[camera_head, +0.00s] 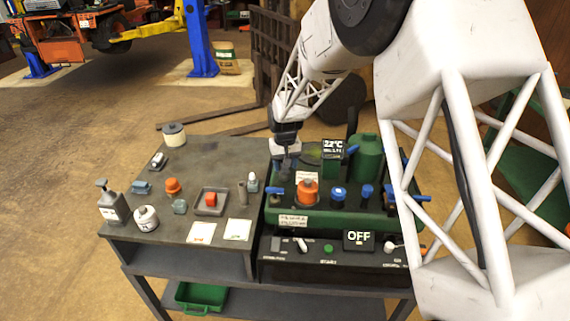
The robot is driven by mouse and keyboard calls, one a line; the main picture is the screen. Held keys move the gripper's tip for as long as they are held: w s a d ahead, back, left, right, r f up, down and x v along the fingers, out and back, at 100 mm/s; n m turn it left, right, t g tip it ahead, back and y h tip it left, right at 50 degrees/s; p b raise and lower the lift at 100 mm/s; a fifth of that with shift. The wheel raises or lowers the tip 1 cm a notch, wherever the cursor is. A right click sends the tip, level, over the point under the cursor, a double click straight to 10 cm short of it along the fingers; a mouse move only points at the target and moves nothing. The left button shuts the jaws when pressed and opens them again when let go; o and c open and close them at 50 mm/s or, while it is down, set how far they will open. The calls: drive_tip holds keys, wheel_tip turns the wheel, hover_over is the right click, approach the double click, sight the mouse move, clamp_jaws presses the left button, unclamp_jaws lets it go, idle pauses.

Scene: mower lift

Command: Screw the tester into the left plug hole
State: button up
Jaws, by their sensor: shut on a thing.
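My gripper (286,153) is above the left rear part of the green engine unit (345,224). It is shut on a slim grey thing, seemingly the tester (285,168), which points down toward the unit. The tester is small and partly hidden by the jaws. Its lower end is near the unit's top, left of and behind the orange cap (307,191); I cannot tell whether it touches or sits in a hole. The left plug hole cannot be made out. Blue-topped parts (338,194) stand along the unit's top to the right of the orange cap.
An "OFF" panel (358,239) is in front.

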drive_tip(key=m, duration=0.4)
drive_tip(key=shift+f, duration=0.1)
drive_tip(key=shift+m, duration=0.6)
drive_tip(key=m, duration=0.2)
drive_tip(key=shift+m, duration=2.2)
drive_tip(key=m, duration=0.3)
drive_tip(key=shift+m, duration=1.3)
